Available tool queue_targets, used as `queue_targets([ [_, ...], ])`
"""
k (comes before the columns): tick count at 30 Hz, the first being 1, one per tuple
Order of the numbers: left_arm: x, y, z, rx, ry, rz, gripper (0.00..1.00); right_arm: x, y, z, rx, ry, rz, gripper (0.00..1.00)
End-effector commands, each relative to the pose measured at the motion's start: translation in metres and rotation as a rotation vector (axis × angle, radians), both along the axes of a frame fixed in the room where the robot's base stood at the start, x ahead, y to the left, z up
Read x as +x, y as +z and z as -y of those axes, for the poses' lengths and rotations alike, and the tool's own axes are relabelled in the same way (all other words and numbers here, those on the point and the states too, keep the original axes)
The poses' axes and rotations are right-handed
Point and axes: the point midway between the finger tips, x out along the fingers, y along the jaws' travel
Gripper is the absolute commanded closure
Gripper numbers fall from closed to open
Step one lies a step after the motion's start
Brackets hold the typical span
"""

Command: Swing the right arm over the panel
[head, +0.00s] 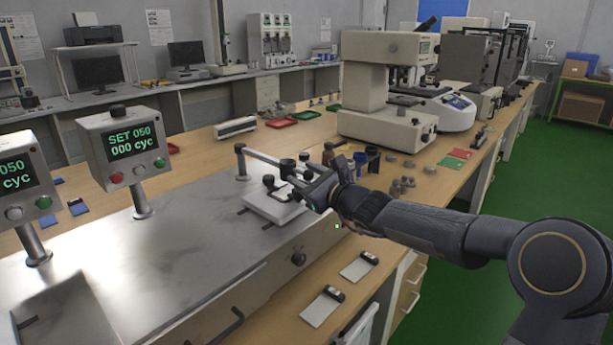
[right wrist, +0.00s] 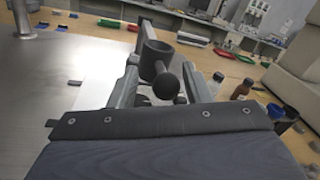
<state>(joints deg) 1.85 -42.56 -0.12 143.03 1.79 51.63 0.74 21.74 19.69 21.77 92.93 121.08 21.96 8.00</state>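The right swing arm (head: 268,158) is a grey bar that runs from a post on the steel bench to a dark cup (head: 288,168). In the right wrist view the cup (right wrist: 155,57) stands beyond a black ball knob (right wrist: 166,87). A white panel (head: 266,208) lies on the bench's right end, partly hidden by my gripper. My right gripper (head: 292,187) is at the swing arm's cup end. In the right wrist view its fingers (right wrist: 160,88) stand apart, with the knob between them and a visible gap on its left. My left gripper is out of view.
Two counter boxes (head: 124,147) stand on posts at the left; the nearer-to-centre one reads SET 050, 000 cyc. Small bottles (head: 328,153) and dark weights (head: 402,184) stand right of the swing arm. A large cream instrument (head: 385,90) stands behind. Two small plates (head: 322,307) lie at the front edge.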

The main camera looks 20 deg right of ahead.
Motion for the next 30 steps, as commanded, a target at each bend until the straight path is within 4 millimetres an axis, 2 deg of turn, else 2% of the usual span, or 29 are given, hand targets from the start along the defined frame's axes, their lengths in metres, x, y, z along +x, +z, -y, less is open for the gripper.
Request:
queue_targets([
  [7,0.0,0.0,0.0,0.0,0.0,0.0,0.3,-0.009,0.001,0.005,-0.003,-0.004,0.001,0.56],
  [15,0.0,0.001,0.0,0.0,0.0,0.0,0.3,-0.052,0.001,0.02,-0.002,-0.003,0.001,0.56],
  [19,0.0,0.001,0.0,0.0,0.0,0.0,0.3,-0.067,0.0,0.025,-0.001,-0.002,0.0,0.56],
  [30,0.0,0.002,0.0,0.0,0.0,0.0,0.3,-0.074,-0.001,0.026,0.0,0.0,0.0,0.56],
])
